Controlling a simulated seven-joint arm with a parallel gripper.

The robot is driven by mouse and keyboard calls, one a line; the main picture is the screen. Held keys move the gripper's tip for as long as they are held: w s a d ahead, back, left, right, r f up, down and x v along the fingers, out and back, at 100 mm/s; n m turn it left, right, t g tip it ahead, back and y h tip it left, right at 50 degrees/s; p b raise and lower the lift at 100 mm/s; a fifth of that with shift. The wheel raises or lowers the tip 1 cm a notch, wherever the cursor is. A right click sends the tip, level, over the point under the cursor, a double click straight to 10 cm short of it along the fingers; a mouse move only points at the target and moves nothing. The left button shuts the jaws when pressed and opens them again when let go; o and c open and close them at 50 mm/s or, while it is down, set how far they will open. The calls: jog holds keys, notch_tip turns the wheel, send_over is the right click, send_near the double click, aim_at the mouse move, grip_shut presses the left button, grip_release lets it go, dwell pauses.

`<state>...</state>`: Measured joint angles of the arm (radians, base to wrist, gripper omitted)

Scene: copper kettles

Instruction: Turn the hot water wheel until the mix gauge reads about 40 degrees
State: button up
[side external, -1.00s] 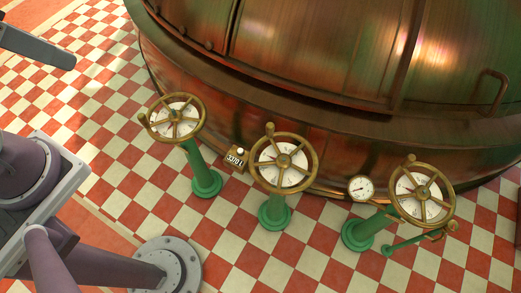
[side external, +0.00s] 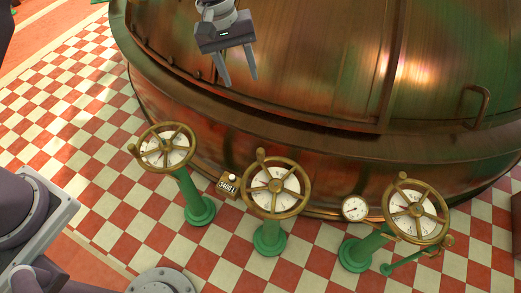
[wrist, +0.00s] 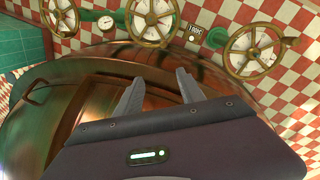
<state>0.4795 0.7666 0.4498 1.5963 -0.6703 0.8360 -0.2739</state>
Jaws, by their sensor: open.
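Three brass spoked wheels with white dials behind them stand on green pedestals in the side view: left (side external: 165,147), middle (side external: 276,187), right (side external: 416,210). Which one is the hot water wheel I cannot tell. A small round white gauge (side external: 355,209) stands between the middle and right wheels; its reading is too small to make out. My gripper (side external: 239,81) is open and empty, in front of the copper kettle and above the wheels, touching none. In the wrist view its two fingers (wrist: 160,80) are spread, with the middle wheel (wrist: 152,20) beyond them.
The big copper kettle (side external: 300,60) fills the space behind the wheels. A small counter plate (side external: 228,185) sits between the left and middle wheels. A red and cream checkered floor (side external: 60,120) is open at the left. A handle (side external: 476,105) juts from the kettle.

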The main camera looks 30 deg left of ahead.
jog(key=y, duration=0.1)
send_near(261, 150)
jog(key=shift+g+y, duration=0.4)
jog(key=shift+y, duration=0.2)
jog(key=f, duration=0.7)
jog(key=d+f, duration=0.1)
jog(key=f, duration=0.3)
jog(key=shift+w+f, duration=0.2)
jog(key=shift+w, duration=0.1)
grip_shut()
